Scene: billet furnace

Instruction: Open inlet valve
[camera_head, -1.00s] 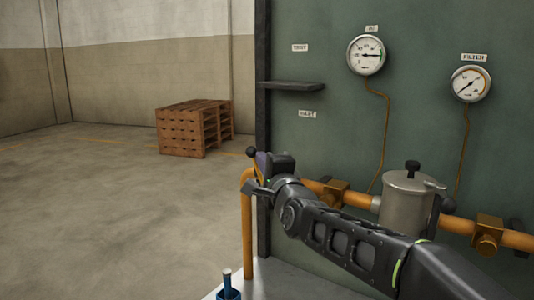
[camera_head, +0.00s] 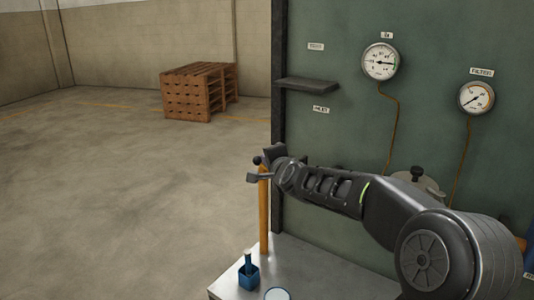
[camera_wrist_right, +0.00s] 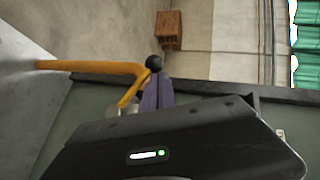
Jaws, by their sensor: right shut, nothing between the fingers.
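The yellow inlet pipe (camera_head: 264,215) stands upright at the left edge of the green panel; it lies sideways in the wrist view (camera_wrist_right: 85,66). A black ball knob (camera_head: 257,160) on a yellow lever shows near its top, and in the wrist view the knob (camera_wrist_right: 155,62) is just beyond my fingertips. My right gripper (camera_head: 262,174) is shut and empty beside the knob and lever. In the wrist view its purple-grey fingers (camera_wrist_right: 157,93) overlap the lever; I cannot tell whether they touch it. My left gripper is out of view.
The green panel (camera_head: 430,130) carries two round gauges (camera_head: 380,62) (camera_head: 476,98) and a small shelf (camera_head: 306,85). A metal filter pot (camera_head: 417,180) is partly behind my right arm. A blue bottle (camera_head: 248,272) stands on the grey ledge below. Wooden pallets (camera_head: 198,92) stand behind on open floor.

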